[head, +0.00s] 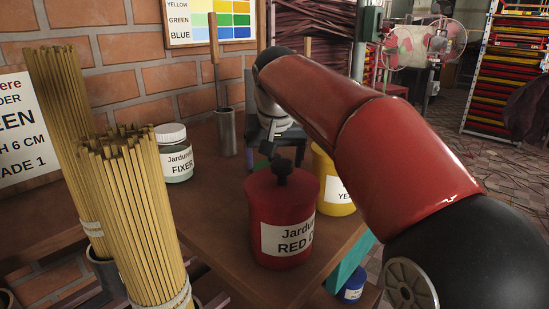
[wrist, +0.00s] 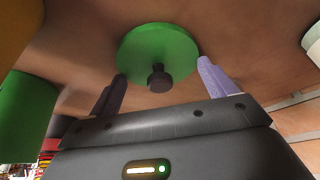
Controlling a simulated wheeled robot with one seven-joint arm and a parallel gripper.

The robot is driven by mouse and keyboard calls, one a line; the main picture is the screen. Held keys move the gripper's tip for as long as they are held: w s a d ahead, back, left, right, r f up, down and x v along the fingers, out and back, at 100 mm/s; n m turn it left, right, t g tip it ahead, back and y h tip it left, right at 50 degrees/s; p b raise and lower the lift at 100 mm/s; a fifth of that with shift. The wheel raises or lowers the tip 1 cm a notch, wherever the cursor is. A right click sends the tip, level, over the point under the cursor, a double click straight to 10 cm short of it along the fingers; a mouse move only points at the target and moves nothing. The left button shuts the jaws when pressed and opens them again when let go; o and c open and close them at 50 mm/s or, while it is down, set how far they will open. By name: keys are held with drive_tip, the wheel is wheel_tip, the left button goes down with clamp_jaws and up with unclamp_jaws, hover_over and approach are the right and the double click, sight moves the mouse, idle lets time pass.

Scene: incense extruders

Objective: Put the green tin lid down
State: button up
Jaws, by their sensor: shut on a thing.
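The green tin lid (wrist: 150,45) is a flat green disc with a dark round knob (wrist: 158,78) pointing toward the wrist camera. My gripper (wrist: 160,70) has its two purple fingers at opposite sides of the lid, shut on it. The brown tabletop lies behind the lid; I cannot tell whether the lid touches it. A green tin (wrist: 25,115) stands at the left of the wrist view. In the head view my gripper is behind the red tin (head: 283,215), and its fingertips and the lid are mostly hidden.
A yellow tin (head: 336,178) stands right of the red tin. A fixer jar (head: 173,155) and a metal cup (head: 226,133) holding a stick stand on the table (head: 215,205) at left. Incense bundles (head: 140,210) fill the near left. Bare tabletop lies left of the red tin.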

drive_tip(key=o, duration=0.9)
drive_tip(key=shift+c, duration=0.2)
drive_tip(key=shift+r, duration=0.35)
drive_tip(key=p+v, duration=0.3)
drive_tip(key=v, duration=0.8)
drive_tip(key=shift+s+r, duration=0.15)
drive_tip(key=shift+r, duration=0.1)
